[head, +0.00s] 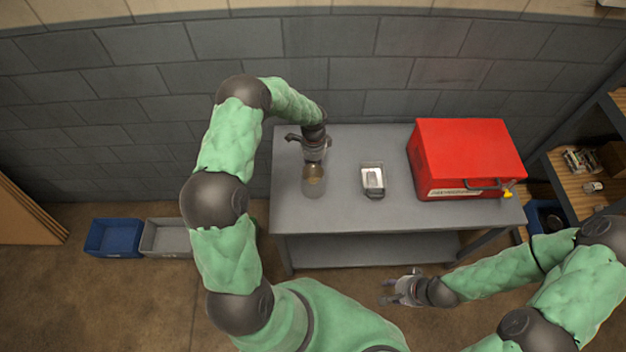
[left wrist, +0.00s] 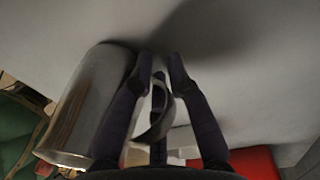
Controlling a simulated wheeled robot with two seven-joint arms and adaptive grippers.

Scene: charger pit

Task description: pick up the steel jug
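The steel jug (head: 314,184) stands on the left part of the grey table, under my left gripper (head: 311,140). In the left wrist view the jug's rounded grey body (left wrist: 85,110) is left of the fingers, and its curved handle (left wrist: 162,118) lies between them. The left gripper's fingertips (left wrist: 160,62) lean in close together with a small gap; I cannot tell whether they clamp the handle. The gripper and wrist hide part of the jug's top in the head view. My right gripper (head: 393,290) is open and empty, in front of the table.
On the table (head: 348,222) are a small metal tray-like item (head: 373,180) right of the jug and a large red box (head: 468,150) at the right. A blue bin (head: 113,238) and a grey bin (head: 166,239) sit on the floor at left. Shelves (head: 575,180) stand at right.

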